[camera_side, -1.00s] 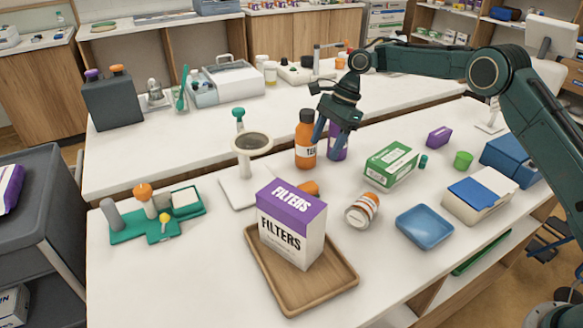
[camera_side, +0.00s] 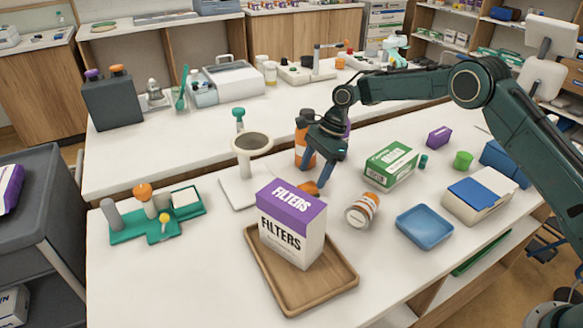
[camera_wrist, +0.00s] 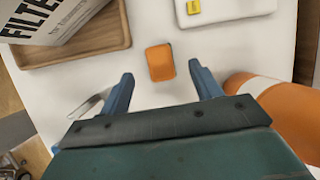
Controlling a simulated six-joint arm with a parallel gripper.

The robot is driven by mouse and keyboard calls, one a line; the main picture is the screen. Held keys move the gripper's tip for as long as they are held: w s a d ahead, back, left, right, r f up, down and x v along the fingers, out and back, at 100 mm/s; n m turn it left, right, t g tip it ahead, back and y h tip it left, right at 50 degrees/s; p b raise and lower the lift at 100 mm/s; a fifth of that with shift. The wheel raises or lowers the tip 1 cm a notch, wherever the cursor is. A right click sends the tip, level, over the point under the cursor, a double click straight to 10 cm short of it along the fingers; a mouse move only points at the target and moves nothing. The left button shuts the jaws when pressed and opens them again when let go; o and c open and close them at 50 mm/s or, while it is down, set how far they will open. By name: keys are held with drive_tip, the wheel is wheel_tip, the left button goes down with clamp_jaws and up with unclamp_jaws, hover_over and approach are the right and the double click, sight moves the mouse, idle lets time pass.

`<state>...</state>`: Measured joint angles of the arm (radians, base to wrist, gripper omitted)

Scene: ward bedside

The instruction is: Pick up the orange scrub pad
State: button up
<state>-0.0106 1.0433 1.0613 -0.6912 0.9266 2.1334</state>
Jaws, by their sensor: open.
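The orange scrub pad (camera_wrist: 160,62) lies flat on the white table in the wrist view, a small rounded rectangle centred between my fingertips and just ahead of them. In the side view the pad (camera_side: 309,187) is partly hidden by the filters box and my fingers. My gripper (camera_side: 313,177) points down over it, open and empty. Its two blue fingers also show in the wrist view (camera_wrist: 161,74), one to each side of the pad. I cannot tell the exact height left above the table.
A purple-and-white filters box (camera_side: 291,228) on a wooden tray (camera_side: 335,281) stands in front of the pad. An orange bottle (camera_side: 303,152) is close behind my gripper. A magnifier stand (camera_side: 238,190) is left, a tipped jar (camera_side: 362,210) right.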

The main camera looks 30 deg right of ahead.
sight(309, 185)
drive_tip(key=shift+f, duration=0.2)
drive_tip(key=shift+x, duration=2.55)
drive_tip(key=c, duration=1.1)
